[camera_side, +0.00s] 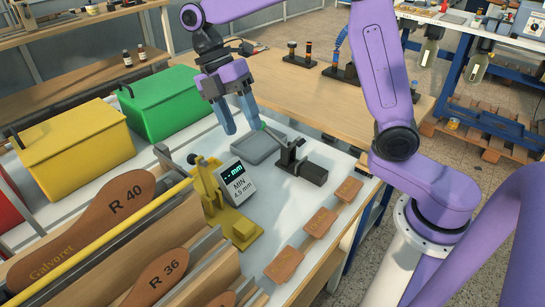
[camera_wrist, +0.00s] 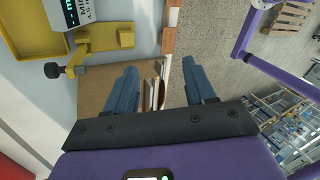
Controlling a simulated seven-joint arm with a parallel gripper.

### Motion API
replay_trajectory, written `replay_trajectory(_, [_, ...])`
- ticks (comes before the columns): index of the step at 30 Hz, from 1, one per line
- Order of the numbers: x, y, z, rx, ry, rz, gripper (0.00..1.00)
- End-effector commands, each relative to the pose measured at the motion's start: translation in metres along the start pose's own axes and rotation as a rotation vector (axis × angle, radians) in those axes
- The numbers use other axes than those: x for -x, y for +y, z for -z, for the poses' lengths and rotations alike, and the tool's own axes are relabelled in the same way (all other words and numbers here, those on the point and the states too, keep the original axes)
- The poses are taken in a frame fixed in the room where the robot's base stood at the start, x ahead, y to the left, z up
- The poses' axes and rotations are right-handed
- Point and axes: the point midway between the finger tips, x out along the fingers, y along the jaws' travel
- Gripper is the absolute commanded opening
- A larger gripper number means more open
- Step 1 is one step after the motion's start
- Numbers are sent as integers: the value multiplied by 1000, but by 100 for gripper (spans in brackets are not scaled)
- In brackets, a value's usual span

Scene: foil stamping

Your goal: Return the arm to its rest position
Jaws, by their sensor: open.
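My gripper (camera_side: 240,128) is purple with two blue fingers. In the side view it hangs in the air above the bench, fingers down and apart, near the grey tray (camera_side: 260,149). Nothing shows between the fingers in that view. The wrist view shows my gripper (camera_wrist: 162,68) with its fingers spread wide and no object held between them. My arm is bent, with its elbow at the upper right of the side view and its base at the lower right. No marker of a rest position shows.
A yellow gauge (camera_side: 215,196) with a display reading "MIN 4.5 mm" stands left of a black fixture (camera_side: 303,168). Brown tags (camera_side: 284,264) line the bench's right edge. A green bin (camera_side: 160,100), yellow bin (camera_side: 75,142) and large soles (camera_side: 80,235) are at left.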

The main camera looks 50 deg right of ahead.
Motion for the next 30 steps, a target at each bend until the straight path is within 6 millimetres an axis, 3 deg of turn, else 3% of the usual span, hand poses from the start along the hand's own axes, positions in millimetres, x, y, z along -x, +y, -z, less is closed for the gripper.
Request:
replay_trajectory(14, [-59,-87,-6,-361,-78,-216,54])
replay_trajectory(30, [-136,-181,-36,-683,49,-432,54])
